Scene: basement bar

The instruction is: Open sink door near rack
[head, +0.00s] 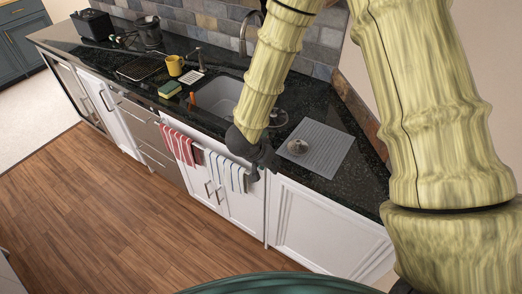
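White sink cabinet doors stand below the counter. The right door (240,208), on the side of the grey ridged drying rack (326,150), looks shut. The left door (197,184) also looks shut. Two upright handles (213,193) sit close together where the doors meet. My gripper (254,171) is dark and small in the head view. It is in front of the counter edge, above the right door and beside the blue-striped towel. I cannot tell whether it touches anything or whether its fingers are open. My arm hides part of the sink (217,95).
A red-striped towel (181,146) and a blue-striped towel (228,172) hang in front of the sink cabinet. A yellow mug (175,65), a sponge (169,89) and a faucet stand on the dark counter. The wooden floor (110,215) in front is clear.

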